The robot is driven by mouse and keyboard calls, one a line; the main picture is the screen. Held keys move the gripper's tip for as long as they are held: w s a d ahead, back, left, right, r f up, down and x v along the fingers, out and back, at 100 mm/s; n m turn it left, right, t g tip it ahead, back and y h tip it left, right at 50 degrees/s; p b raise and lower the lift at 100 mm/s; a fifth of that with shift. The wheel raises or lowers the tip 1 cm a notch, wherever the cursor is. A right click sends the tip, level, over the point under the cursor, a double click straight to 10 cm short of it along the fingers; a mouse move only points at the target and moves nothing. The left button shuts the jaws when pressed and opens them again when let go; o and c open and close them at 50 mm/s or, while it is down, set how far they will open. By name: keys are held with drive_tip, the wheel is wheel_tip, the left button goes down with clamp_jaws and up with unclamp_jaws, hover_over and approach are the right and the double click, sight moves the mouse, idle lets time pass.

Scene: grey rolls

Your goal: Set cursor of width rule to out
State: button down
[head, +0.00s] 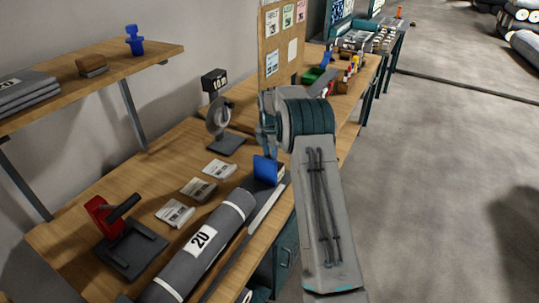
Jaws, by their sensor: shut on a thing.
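The width rule (264,208) is a long narrow strip along the front edge of the wooden bench, beside a grey roll labelled 20 (212,236). Its blue cursor (265,169) stands upright near the far end of the rule, just past the end of the roll. My gripper (269,151) points down at the cursor from above and is shut on its top. My own arm covers part of the bench's right side. The fingertips are small and partly hidden, and marks on the rule are too small to read.
Several paper packets (199,189) lie behind the roll. A dial scale (222,125) and a pinboard (283,45) stand farther back. The floor at the right is open.

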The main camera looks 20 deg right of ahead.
drive_tip(key=c, duration=1.1)
unclamp_jaws()
drive_tip(key=shift+c, duration=0.2)
wheel_tip(320, 180, up, 14)
drive_tip(key=b, duration=0.1)
drive_tip(key=s+a+r+m+t, duration=0.1)
drive_tip(key=s+a+r+m, duration=0.2)
drive_tip(key=s, duration=0.4)
drive_tip(key=s+a+r+m, duration=0.1)
drive_tip(key=s+r+m, duration=0.2)
drive_tip(key=s+m, duration=0.25)
drive_tip(key=s+a+r+m+t, duration=0.1)
drive_tip(key=s+a+r+m, duration=0.15)
drive_tip(key=s, duration=0.55)
drive_tip(key=s+f+m, duration=0.3)
drive_tip(key=s+m, duration=0.2)
drive_tip(key=s, duration=0.5)
drive_tip(key=s+a+f+m+t, duration=0.1)
drive_tip(key=s+f+m, duration=0.2)
drive_tip(key=s+m, duration=0.3)
drive_tip(key=s, duration=0.5)
drive_tip(key=shift+a+f, duration=0.25)
drive_tip(key=shift+f, duration=0.1)
